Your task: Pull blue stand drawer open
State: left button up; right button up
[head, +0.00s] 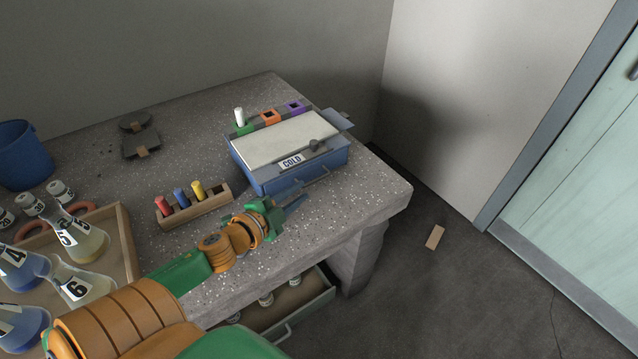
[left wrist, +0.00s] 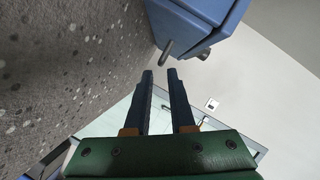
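The blue stand (head: 335,163) sits on the bench near its right corner, with a pale top, a dark knob and a COLD label. Its drawer handle (head: 318,182) is a thin bar low on the front, and the drawer looks shut. My left gripper (head: 298,196) is open and empty just in front of the stand, close to the handle. In the left wrist view the blue stand (left wrist: 195,22) is at the top, and the end of the handle (left wrist: 167,50) lies just beyond the two parted fingertips (left wrist: 160,74), apart from them. My right gripper is not in view.
A wooden rack (head: 195,205) with red, blue and yellow pieces stands left of the stand. A wooden tray (head: 127,245) with several flasks is at far left. Below the bench, a green drawer (head: 312,310) stands open. A wooden block (head: 435,237) lies on the floor.

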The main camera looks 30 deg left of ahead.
aim_at(314, 181)
pick_arm(q)
jog(key=x, duration=0.6)
jog(key=shift+w+f+b, duration=0.1)
jog(key=shift+w+b, duration=0.15)
jog(key=shift+b, duration=0.15)
grip_shut()
dwell(1.1)
